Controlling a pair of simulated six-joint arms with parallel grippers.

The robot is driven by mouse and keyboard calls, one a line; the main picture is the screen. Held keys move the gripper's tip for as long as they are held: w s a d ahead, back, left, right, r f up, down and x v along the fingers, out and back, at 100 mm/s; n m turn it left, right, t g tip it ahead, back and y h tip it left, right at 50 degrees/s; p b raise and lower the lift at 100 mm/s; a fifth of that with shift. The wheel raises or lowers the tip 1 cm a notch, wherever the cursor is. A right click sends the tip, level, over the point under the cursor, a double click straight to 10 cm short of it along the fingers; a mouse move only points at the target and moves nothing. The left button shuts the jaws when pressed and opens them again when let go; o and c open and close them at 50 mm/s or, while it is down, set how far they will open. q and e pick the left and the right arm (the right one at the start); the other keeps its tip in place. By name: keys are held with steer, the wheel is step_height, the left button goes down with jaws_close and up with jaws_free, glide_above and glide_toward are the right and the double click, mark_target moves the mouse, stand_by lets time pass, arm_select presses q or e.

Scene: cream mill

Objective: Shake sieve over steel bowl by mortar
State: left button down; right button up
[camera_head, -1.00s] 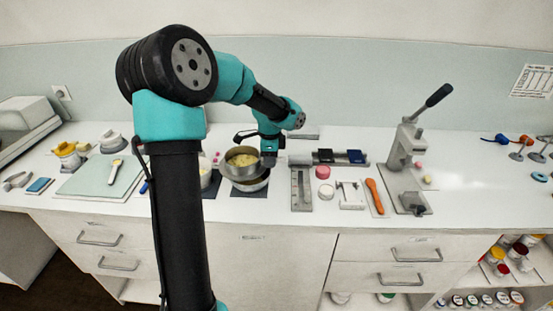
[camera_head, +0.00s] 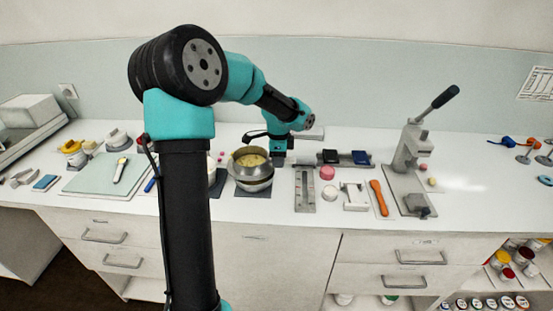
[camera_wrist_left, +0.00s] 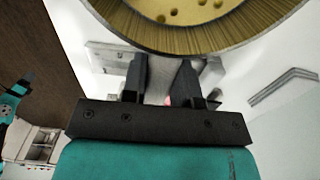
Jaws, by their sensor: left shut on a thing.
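The sieve (camera_head: 249,160) is a round metal ring with pale yellow content, held level just above the steel bowl (camera_head: 252,184). The two overlap in the head view, so I cannot tell the exact gap. My left gripper (camera_head: 279,158) is at the sieve's right side, shut on it. In the left wrist view, the sieve (camera_wrist_left: 190,30) fills the top, its yellow inside dotted with holes, beyond the fingers of my left gripper (camera_wrist_left: 160,85). The mortar is not clearly seen; my arm covers the area left of the bowl. A small teal and black arm part shows at that view's left edge.
Right of the bowl stand a grey slotted block (camera_head: 304,188), a pink round piece (camera_head: 327,173), an orange-handled tool (camera_head: 379,197) and a lever press (camera_head: 412,160). A pale green board (camera_head: 92,181) lies at left. The counter beyond the press is mostly free.

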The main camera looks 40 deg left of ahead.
arm_select(q)
steer(key=shift+w+d, duration=0.25)
steer(key=shift+r, duration=0.15)
steer(key=shift+r, duration=1.4)
steer(key=shift+f, duration=0.1)
